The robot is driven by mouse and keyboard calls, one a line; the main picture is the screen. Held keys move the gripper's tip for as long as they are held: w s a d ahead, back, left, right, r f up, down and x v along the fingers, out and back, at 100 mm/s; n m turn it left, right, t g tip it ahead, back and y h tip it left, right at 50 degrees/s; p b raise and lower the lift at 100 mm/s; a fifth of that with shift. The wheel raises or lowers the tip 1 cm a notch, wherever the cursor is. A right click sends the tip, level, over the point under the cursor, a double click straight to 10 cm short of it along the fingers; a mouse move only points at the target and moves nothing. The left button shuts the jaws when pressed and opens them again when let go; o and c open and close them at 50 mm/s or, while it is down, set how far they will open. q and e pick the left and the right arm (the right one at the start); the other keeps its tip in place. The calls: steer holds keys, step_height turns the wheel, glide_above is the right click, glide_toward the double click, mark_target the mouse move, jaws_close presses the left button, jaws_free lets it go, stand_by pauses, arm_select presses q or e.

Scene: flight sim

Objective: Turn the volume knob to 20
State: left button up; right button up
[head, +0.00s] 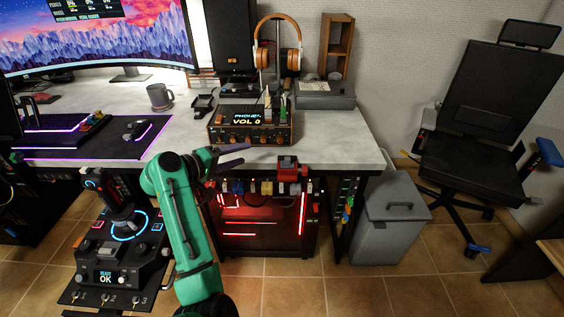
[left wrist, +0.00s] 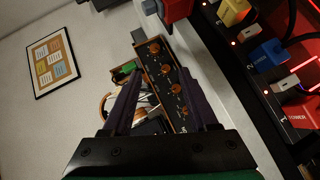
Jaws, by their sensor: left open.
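The amplifier (head: 222,134) is a dark box with orange trim on the desk, and its display (head: 247,119) reads VOL 0 under a line that looks like PHONES. A row of orange-ringed knobs runs along its front; I cannot tell which one is the volume knob. In the left wrist view the amplifier front appears tilted, with several knobs (left wrist: 175,89) in a line between and beyond the fingers. My left gripper (head: 243,154) is open and empty, in front of the amplifier near the desk's front edge, apart from the knobs. My right gripper is not in view.
Headphones (head: 264,56) hang on a stand behind the amplifier. A red device (head: 288,169) sits at the desk's front edge, right of my gripper. A grey mug (head: 159,97) stands left. A joystick panel (head: 120,262) and a red-lit PC case (head: 262,222) are below.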

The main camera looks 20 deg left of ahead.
mark_target(280, 141)
arm_select(q)
steer(key=x, duration=0.8)
steer(key=r+x, duration=0.1)
steer(key=x, duration=0.4)
steer(key=shift+d, duration=0.25)
steer(key=shift+w+d+f, duration=0.1)
steer(key=shift+w+d, duration=0.05)
steer(key=shift+w, duration=0.35)
jaws_close()
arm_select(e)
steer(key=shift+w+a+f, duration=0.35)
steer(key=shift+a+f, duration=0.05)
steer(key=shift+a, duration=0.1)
